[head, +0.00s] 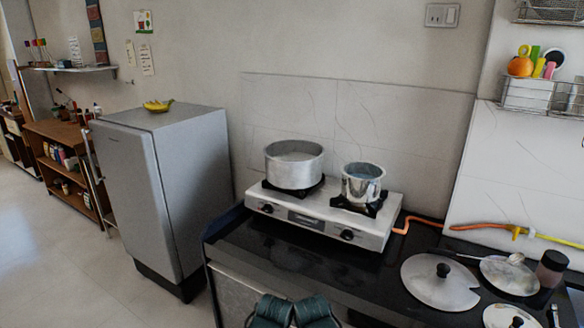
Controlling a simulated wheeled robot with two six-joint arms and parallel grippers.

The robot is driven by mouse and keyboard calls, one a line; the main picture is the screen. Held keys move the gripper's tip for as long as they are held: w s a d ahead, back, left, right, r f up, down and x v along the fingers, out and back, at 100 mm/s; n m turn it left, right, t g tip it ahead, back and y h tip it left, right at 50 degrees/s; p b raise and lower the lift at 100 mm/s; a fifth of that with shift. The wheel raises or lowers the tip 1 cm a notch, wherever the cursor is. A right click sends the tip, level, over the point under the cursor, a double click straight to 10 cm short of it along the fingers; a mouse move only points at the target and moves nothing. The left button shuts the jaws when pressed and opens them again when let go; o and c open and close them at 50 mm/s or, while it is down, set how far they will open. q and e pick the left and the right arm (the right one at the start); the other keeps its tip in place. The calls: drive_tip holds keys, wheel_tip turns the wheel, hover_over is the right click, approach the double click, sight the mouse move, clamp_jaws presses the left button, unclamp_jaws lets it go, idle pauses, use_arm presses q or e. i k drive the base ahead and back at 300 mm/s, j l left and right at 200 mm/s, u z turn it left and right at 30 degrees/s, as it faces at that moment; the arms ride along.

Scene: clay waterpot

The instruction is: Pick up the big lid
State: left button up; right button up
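The big lid (428,286) is a round, flat grey metal lid with a black knob on top. It lies knob up on the black counter at the lower right of the head view, to the right of the stove. A smaller lid (497,318), also with a black knob, is partly cut off by the bottom edge.
A two-burner stove (373,233) holds a wide pot (293,172) and a smaller pot (361,190). A plate (508,280) with a ladle on it and a dark jar (549,270) stand right of the big lid. An orange hose (404,227) runs behind. Counter left of the lid is clear.

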sight(440, 282)
drive_tip(key=i+j, duration=0.25)
drive_tip(key=i, duration=0.15)
drive_tip(key=i+j+z, duration=0.15)
drive_tip(key=i, duration=0.25)
drive_tip(key=z, duration=2.5)
